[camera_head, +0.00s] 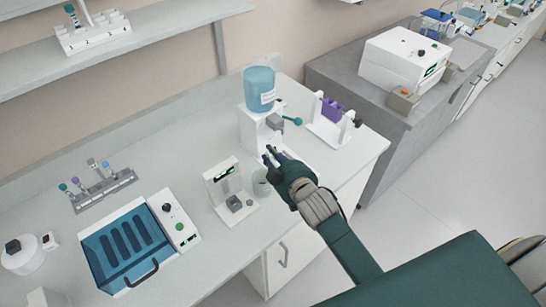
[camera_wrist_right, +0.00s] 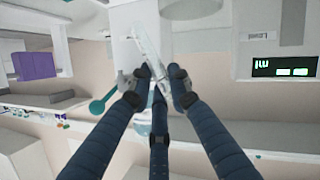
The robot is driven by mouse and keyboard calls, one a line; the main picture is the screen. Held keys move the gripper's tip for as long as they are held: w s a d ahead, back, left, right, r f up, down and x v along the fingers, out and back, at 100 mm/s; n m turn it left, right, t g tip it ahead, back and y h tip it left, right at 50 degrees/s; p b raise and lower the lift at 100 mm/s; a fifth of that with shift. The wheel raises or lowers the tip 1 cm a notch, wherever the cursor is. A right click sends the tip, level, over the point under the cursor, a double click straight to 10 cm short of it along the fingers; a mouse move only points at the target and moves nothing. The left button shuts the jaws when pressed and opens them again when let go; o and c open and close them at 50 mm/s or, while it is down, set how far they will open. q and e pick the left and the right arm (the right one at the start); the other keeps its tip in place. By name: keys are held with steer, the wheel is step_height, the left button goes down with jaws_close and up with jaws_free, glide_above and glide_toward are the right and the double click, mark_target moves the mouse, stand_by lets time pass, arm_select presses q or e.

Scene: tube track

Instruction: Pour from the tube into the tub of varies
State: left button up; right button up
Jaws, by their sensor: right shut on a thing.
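My right gripper (camera_head: 269,156) reaches in from the lower right, in front of the white dispenser. It is shut on a clear tube (camera_wrist_right: 146,48), which shows tilted between the dark fingertips (camera_wrist_right: 156,76) in the right wrist view. The tube is hard to make out in the head view. A small pale, clear-looking tub (camera_head: 261,183) stands on the bench just below the gripper, close to the white device with a green display; its contents cannot be made out. My left gripper is not in view.
The white dispenser (camera_head: 250,128) carries a blue container (camera_head: 260,82) and has a teal lever (camera_head: 291,120). The display device (camera_head: 219,175) stands left of the gripper. A purple block (camera_head: 331,109) stands right. A blue-lidded bath (camera_head: 112,262) and tube rack (camera_head: 88,199) are farther left.

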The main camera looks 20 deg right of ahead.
stand_by(0.3)
steer(key=shift+w+d+r+m+g+y, duration=0.15)
steer(key=shift+d+m+g+y, duration=0.2)
steer(key=shift+d+m, duration=0.35)
steer(key=shift+w+d+m+y, duration=0.2)
steer(key=shift+d+m+y, duration=0.6)
steer(key=shift+m, duration=0.2)
steer(key=shift+a, duration=0.1)
